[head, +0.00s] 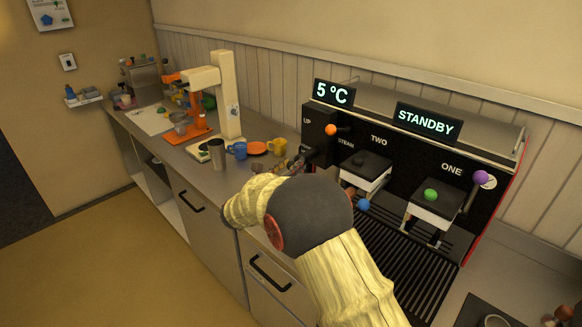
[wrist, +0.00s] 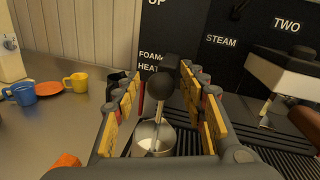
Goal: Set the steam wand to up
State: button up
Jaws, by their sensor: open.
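The coffee machine's black panel carries the labels UP, FOAM and HEAT in the wrist view. In front of that panel is the steam wand, with a dark ball knob (wrist: 161,86) and a thin stem running down toward a metal pitcher (wrist: 152,137). My gripper (wrist: 161,95) is open, its yellow-and-grey fingers on either side of the knob, with gaps visible between. I cannot tell how deep the knob sits between them. In the head view my arm covers most of the wand and the gripper shows only in part.
The coffee machine (head: 413,123) shows 5 °C and STANDBY, with an orange knob (head: 330,130), purple knob (head: 481,177) and drip grate (head: 405,255). A blue mug (head: 238,150), yellow mug (head: 278,147) and orange saucer (head: 257,148) stand on the counter to the left.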

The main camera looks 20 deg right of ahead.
jog(key=c, duration=0.4)
grip_shut()
dwell(0.5)
